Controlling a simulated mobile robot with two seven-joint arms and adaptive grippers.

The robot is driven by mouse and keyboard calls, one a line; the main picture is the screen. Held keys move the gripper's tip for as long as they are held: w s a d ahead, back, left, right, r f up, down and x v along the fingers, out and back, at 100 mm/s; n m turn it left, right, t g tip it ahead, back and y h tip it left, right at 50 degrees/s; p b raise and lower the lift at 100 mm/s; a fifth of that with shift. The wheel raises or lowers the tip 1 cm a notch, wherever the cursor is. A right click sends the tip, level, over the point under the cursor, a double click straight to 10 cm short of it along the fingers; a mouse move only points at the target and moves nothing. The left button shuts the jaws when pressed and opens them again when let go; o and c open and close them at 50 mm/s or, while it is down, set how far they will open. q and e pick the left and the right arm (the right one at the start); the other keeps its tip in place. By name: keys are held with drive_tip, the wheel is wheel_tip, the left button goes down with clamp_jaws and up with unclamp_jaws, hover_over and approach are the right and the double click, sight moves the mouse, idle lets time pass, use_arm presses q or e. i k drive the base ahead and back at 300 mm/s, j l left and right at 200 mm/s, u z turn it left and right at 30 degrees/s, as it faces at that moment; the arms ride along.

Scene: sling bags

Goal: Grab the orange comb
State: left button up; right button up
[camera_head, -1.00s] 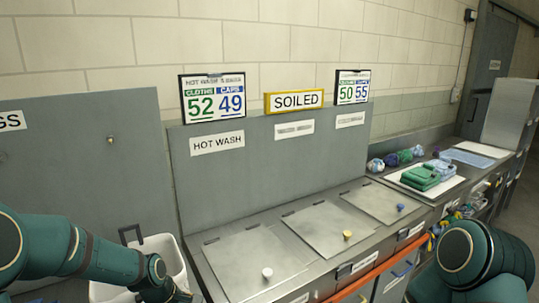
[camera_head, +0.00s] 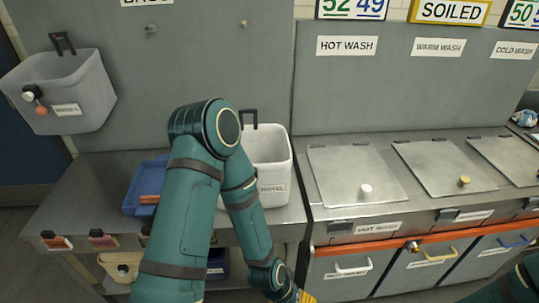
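An orange strip (camera_head: 151,199) shows in the blue tray (camera_head: 133,204) on the left counter. My arm partly hides it, and I cannot tell whether it is the comb. My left arm rises from the bottom, bends at the elbow over the counter and comes down in front of the white bin. Its wrist reaches the bottom edge beside a small yellow patch; the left gripper's fingers are out of frame. Only a piece of my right arm shows at the bottom right corner, and its gripper is out of frame.
A grey bin (camera_head: 85,88) hangs on the left panel with a small orange-tipped item at its front. A white bin (camera_head: 272,160) stands behind my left arm. The right counter has several lidded hatches (camera_head: 357,176) with knobs, above drawers. Bare counter (camera_head: 90,185) lies left of the tray.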

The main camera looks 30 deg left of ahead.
sight(146, 200)
drive_tip(key=u, duration=1.9)
drive_tip(key=i+j, duration=0.15)
drive_tip(key=j, duration=0.2)
drive_tip(key=i+j, duration=0.15)
drive_tip(key=j, duration=0.25)
drive_tip(key=i+j, duration=0.2)
drive_tip(key=j, duration=0.15)
drive_tip(key=i+j, duration=0.15)
drive_tip(key=j, duration=0.25)
drive_tip(key=j+z, duration=0.1)
drive_tip(key=z, duration=0.35)
drive_tip(key=j+z, duration=0.1)
drive_tip(key=z, duration=0.3)
drive_tip(key=j+z, duration=0.1)
drive_tip(key=z, duration=0.35)
drive_tip(key=i, duration=0.05)
